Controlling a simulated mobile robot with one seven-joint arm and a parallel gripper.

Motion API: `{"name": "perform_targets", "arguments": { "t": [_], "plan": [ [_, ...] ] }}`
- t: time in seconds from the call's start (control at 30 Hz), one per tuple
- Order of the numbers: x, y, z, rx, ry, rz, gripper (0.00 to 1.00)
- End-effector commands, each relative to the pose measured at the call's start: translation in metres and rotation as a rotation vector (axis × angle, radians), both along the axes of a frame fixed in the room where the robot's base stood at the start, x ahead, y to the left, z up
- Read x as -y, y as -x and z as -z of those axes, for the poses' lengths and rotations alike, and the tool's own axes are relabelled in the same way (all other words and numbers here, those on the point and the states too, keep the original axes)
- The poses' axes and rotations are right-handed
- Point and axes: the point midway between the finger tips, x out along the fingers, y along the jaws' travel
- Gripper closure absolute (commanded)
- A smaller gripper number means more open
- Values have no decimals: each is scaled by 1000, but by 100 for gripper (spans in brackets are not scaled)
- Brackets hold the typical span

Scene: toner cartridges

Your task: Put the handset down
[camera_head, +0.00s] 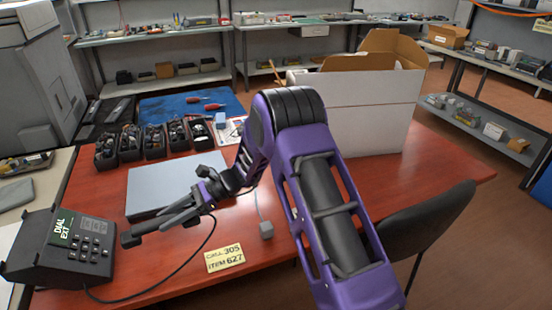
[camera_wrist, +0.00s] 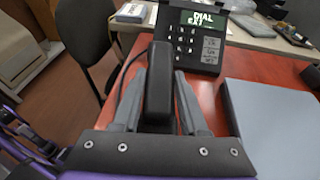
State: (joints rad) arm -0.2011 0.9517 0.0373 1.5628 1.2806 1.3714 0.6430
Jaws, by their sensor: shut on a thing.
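The black handset (camera_head: 130,239) is held in my gripper (camera_head: 163,221), above the red table's front left part. In the wrist view the handset (camera_wrist: 159,82) stands between the two grey fingers of my gripper (camera_wrist: 158,90), which are shut on it. The black desk phone (camera_head: 62,247), with a keypad and a green display reading "DIAL EXT", sits at the left end of the table. It also shows beyond the handset in the wrist view (camera_wrist: 198,42). A dark cord runs from the phone toward the handset. The phone's cradle is not clear to me.
A yellow card (camera_head: 224,258) reading "CALL 305 ITEM 627" and a small grey cube (camera_head: 266,230) lie near the front. A grey flat box (camera_head: 150,196) and several black bins (camera_head: 129,143) are behind my gripper. A large white carton (camera_head: 385,115) stands back right.

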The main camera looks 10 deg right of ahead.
Motion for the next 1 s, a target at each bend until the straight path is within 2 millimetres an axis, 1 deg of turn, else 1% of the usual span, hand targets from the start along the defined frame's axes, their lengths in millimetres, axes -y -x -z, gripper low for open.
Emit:
{"name": "perform_targets", "arguments": {
  "t": [0.03,0.13,0.27,0.33,0.37,0.6,0.87,1.0],
  "plan": [
    [-6,-8,-4,3,-2,35,100],
    [-13,-20,-9,1,-1,86,100],
    [-15,-25,-11,1,-2,106,100],
    [-15,-25,-8,0,-2,106,100],
    [-15,-25,-5,-1,-1,106,100],
    [-15,-24,39,-1,-2,104,100],
    [-15,-24,61,0,-2,102,100],
    [-15,-24,83,-1,0,102,100]
  ]
}}
